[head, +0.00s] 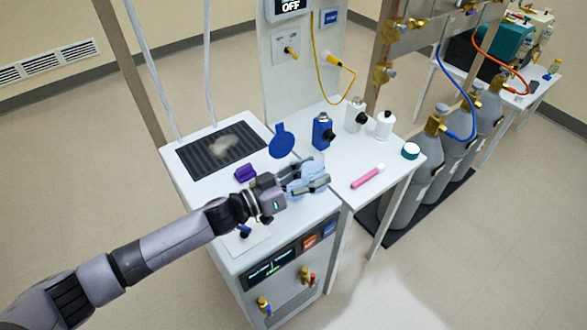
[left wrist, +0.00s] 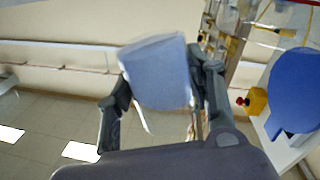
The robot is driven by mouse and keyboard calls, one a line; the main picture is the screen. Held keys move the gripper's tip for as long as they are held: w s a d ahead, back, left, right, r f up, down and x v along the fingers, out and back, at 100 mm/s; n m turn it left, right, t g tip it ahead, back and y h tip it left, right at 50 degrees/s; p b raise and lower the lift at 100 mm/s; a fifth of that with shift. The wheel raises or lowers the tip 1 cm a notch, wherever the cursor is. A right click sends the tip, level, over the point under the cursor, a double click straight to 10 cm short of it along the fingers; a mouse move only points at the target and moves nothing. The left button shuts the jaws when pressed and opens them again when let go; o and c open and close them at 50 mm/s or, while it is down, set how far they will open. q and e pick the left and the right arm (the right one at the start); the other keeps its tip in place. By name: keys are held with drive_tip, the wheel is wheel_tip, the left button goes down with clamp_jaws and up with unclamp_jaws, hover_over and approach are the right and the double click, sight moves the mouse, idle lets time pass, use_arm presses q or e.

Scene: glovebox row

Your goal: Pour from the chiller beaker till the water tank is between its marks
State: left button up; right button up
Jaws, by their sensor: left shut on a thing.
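My left gripper (head: 313,179) is shut on a pale blue, see-through beaker (head: 297,170). It holds the beaker over the white chiller's top (head: 225,208), near its right edge. In the left wrist view the beaker (left wrist: 160,75) sits between the two fingers and looks somewhat tilted. I cannot tell its liquid level or see any stream. A round blue lid (head: 282,140) stands raised just behind the beaker; it also shows in the left wrist view (left wrist: 292,92). The tank opening and its marks cannot be made out. The chiller's front display (head: 271,268) is lit, too small to read. My right gripper is not in view.
A purple block (head: 245,172) and a dark vent grille (head: 217,150) are on the chiller top. The adjoining table (head: 345,205) holds a blue bottle (head: 322,132), white bottles (head: 384,124), a pink tube (head: 367,176) and a teal-topped jar (head: 410,151). Gas cylinders (head: 410,195) stand right.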

sight(304, 161)
use_arm(q)
drive_tip(key=shift+w+a+r+n, duration=0.35)
drive_tip(key=shift+w+n, duration=0.15)
drive_tip(key=shift+n, duration=0.3)
drive_tip(key=shift+w+a+r+n+b, duration=0.3)
drive_tip(key=shift+w+r+n, duration=0.1)
drive_tip(key=shift+n, duration=0.5)
drive_tip(key=shift+w+a+r+n, duration=0.15)
drive_tip(key=shift+w+n, duration=0.05)
drive_tip(key=shift+n, duration=0.3)
drive_tip(key=shift+w+f+n+t+b, duration=0.15)
drive_tip(key=shift+f+n+t+b, duration=0.25)
drive_tip(key=shift+n+b, duration=0.4)
idle(0.8)
drive_tip(key=shift+r+n, duration=0.45)
drive_tip(key=shift+n, duration=0.65)
idle(1.0)
drive_tip(key=shift+f+n+b, duration=0.3)
drive_tip(key=shift+n, duration=0.4)
idle(1.4)
